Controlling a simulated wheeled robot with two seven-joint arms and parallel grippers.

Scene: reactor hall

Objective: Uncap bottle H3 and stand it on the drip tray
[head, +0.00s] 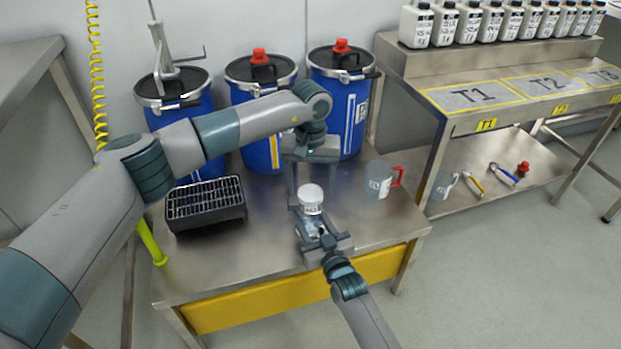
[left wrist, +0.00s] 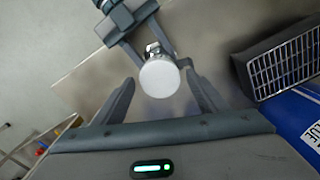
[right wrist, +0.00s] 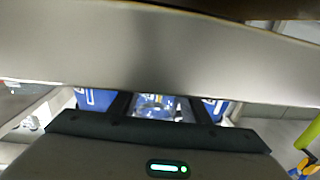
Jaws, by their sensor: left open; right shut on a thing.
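My right gripper (head: 322,238) is shut on the bottle's body from the front. My left gripper (head: 310,178) points down from above, open, at the cap. In the left wrist view the cap (left wrist: 159,78) shows between the spread left fingers (left wrist: 161,88), with gaps on both sides. In the right wrist view the right fingers (right wrist: 161,110) show below the table edge, the bottle between them unclear. The black drip tray (head: 206,222) with a wire grille lies at the left.
A clear jug (head: 377,181) with a red handle stands right of the bottle. Blue drums (head: 262,150) stand behind. A steel bench (head: 430,88) at the right carries several white bottles (head: 443,24) and marked spots. The tabletop between tray and bottle is clear.

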